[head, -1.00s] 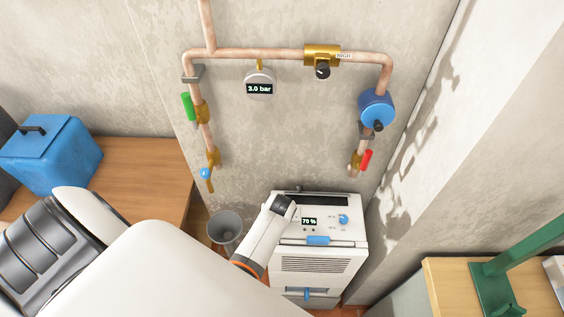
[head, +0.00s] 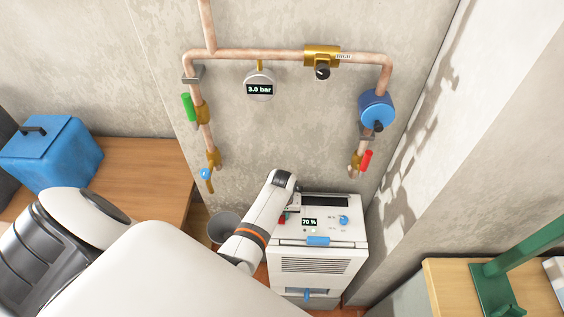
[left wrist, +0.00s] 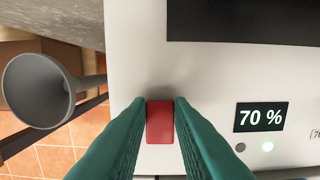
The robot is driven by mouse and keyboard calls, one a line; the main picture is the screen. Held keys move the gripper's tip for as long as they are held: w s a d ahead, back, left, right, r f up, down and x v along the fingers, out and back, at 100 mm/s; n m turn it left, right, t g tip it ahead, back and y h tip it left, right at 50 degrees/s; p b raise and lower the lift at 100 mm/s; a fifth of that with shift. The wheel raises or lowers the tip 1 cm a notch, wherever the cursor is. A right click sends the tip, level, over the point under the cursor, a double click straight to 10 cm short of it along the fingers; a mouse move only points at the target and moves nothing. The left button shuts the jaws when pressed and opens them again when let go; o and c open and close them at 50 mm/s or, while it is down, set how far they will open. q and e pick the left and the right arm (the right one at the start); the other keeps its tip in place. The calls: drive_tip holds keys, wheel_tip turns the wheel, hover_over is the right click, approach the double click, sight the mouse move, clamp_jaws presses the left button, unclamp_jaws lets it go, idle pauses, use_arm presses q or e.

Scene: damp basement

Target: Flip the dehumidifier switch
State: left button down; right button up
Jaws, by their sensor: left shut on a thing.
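The white dehumidifier (head: 347,255) stands on the floor against the wall, with a display reading 70 % (head: 309,222), a blue knob (head: 344,219) and a blue front handle (head: 318,241). Its red switch (left wrist: 160,122) shows in the left wrist view, left of the display. My left gripper (left wrist: 160,101) has its green fingers on both sides of the red switch, shut on it. In the head view the left arm's end hangs over the panel's left part and partly hides the switch (head: 283,217). My right gripper is in neither view.
Copper pipes with a 3.0 bar gauge (head: 260,86), a brass valve (head: 322,56) and a blue fitting (head: 376,107) run on the wall above. A grey funnel-like bucket (head: 224,228) stands left of the dehumidifier. Wooden tables stand left and right, with a blue box (head: 52,155) on the left one.

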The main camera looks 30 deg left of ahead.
sight(282, 218)
use_arm(q)
drive_tip(key=c, duration=1.4)
unclamp_jaws()
drive_tip(key=shift+o, duration=0.6)
drive_tip(key=shift+w, duration=0.1)
drive_tip(key=shift+r, duration=0.5)
wheel_tip(282, 218, up, 11)
drive_tip(key=b, duration=0.1)
drive_tip(key=shift+s+d, duration=0.15)
drive_tip(key=shift+s, duration=0.15)
